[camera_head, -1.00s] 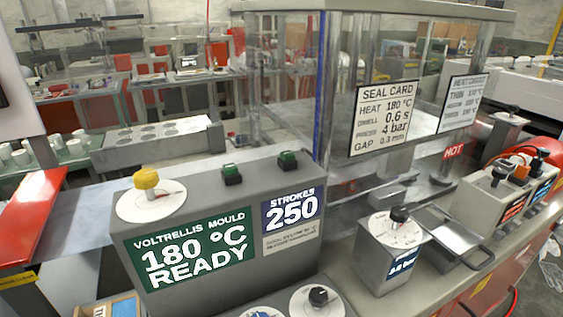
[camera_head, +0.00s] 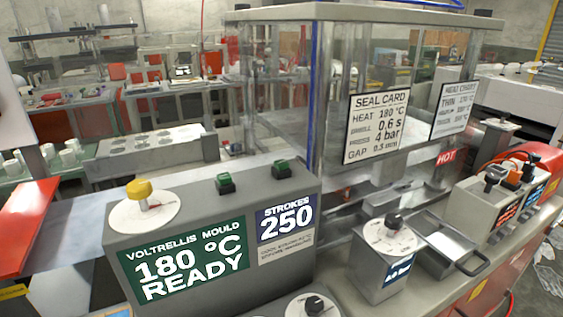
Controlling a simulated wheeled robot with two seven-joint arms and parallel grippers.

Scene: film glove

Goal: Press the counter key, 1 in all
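A grey control box (camera_head: 215,200) stands in the lower left. Its green display (camera_head: 190,265) reads "VOLTRELLIS MOULD 180 °C READY". Its blue counter display (camera_head: 287,217) reads "STROKES 250". Two green keys in dark housings sit on its top: a left one (camera_head: 225,182) and a right one (camera_head: 281,168), the right one behind the counter display. Neither has a readable label, so I cannot tell from markings which is the counter key. Neither of my grippers is in view, and nothing touches the keys.
A yellow knob (camera_head: 139,190) on a white dial is left of the keys. A clear-walled enclosure with a seal card (camera_head: 376,125) stands behind on the right.

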